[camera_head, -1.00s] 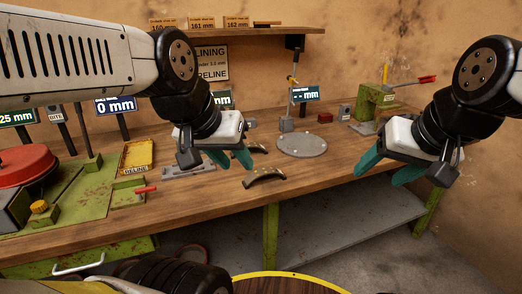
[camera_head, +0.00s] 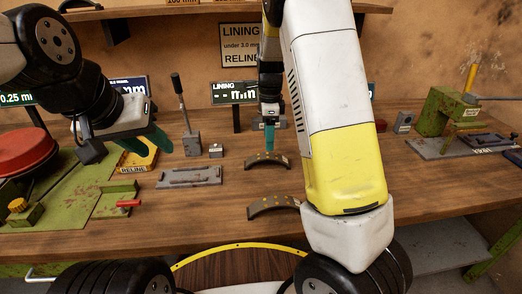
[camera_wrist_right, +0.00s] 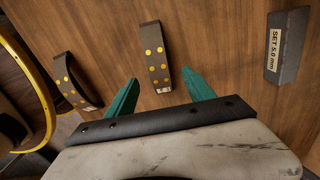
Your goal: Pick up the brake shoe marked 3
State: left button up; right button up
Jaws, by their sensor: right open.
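Two curved dark brake shoes with yellow rivet dots lie on the wooden bench. The far shoe (camera_head: 266,163) is below my right gripper (camera_head: 270,140) in the head view. The near shoe (camera_head: 270,206) is closer to the bench's front edge, partly behind my right arm. In the right wrist view the far shoe (camera_wrist_right: 154,58) lies between and ahead of the open, empty teal fingers, and the near shoe (camera_wrist_right: 76,80) is to the left. Their small end labels are too small to read. My left gripper (camera_head: 146,143) is open and empty at the left.
A grey block marked SET 5.0 mm (camera_wrist_right: 287,45) stands right of the fingers. A grey slotted plate (camera_head: 190,177), a lever stand (camera_head: 190,143) and a yellow RELINE tray (camera_head: 137,158) are to the left. A green press (camera_head: 442,110) is at the right.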

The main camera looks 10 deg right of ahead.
aim_at(267, 155)
notch_tip(267, 155, down, 8)
jog(key=shift+s+a, duration=0.1)
jog(key=shift+a, duration=0.05)
dwell(0.3)
jog(key=shift+c, duration=0.4)
grip_shut()
